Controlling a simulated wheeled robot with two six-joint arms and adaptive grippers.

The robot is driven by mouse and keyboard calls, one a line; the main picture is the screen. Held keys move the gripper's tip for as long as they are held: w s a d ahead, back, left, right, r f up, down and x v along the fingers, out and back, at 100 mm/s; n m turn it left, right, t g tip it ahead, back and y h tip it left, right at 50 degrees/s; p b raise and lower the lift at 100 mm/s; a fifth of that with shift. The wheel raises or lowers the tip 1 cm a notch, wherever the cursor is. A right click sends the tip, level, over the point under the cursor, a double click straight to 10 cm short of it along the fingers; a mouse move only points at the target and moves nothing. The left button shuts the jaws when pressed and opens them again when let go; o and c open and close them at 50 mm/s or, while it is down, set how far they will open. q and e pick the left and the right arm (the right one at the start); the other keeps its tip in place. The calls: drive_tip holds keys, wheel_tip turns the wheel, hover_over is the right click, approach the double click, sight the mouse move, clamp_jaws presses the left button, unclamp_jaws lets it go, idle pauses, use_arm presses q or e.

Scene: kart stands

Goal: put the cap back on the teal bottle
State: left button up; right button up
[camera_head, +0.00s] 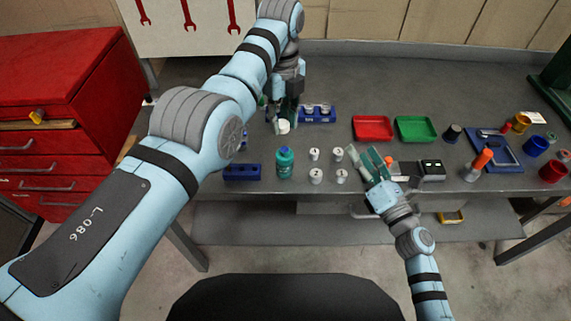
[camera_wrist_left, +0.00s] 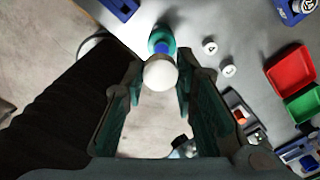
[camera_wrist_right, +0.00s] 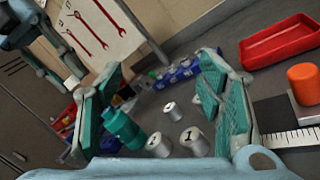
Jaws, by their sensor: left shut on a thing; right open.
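The teal bottle (camera_head: 285,166) stands upright on the grey bench, left of several small white cylinders. It also shows in the left wrist view (camera_wrist_left: 160,38), with a blue top, and in the right wrist view (camera_wrist_right: 124,128). My left gripper (camera_head: 287,112) is shut on a round white cap (camera_wrist_left: 160,74), which shows between its fingertips. The cap (camera_head: 283,127) is held behind the bottle in the head view, apart from it. My right gripper (camera_head: 368,163) is open and empty at the front of the bench, right of the white cylinders.
White cylinders (camera_head: 316,176) stand between the bottle and my right gripper. A blue rack (camera_head: 242,173) lies left of the bottle. Red (camera_head: 372,128) and green (camera_head: 416,129) trays lie farther back. A black and silver block (camera_head: 432,170) is right of my right gripper.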

use_arm(q)
drive_tip(key=shift+d, duration=0.15)
drive_tip(key=shift+s+d+m, duration=0.1)
drive_tip(key=shift+m, duration=0.4)
use_arm(e)
drive_tip(key=s+a+f+n+g+y, duration=0.1)
drive_tip(key=a+n+g+y, duration=0.1)
drive_tip(key=n, duration=0.2)
drive_tip(key=a+f+n+g+y, duration=0.1)
drive_tip(key=a+n+g+y, duration=0.1)
drive_tip(key=n, duration=0.3)
drive_tip(key=s+a+f+n+g+y, duration=0.1)
drive_tip(key=a+n+g+y, duration=0.2)
drive_tip(key=a+n, duration=0.1)
drive_tip(key=shift+s+f+n, duration=0.3)
drive_tip(key=shift+s, duration=0.05)
drive_tip(key=shift+s+a+f+n+g, duration=0.15)
drive_tip(key=shift+s+n+g, duration=0.15)
drive_tip(key=shift+n+g, duration=0.1)
drive_tip(key=x, duration=1.2)
clamp_jaws()
use_arm(q)
hover_over(284, 149)
drive_tip(key=shift+s+f, duration=0.1)
drive_tip(key=shift+f, duration=2.4)
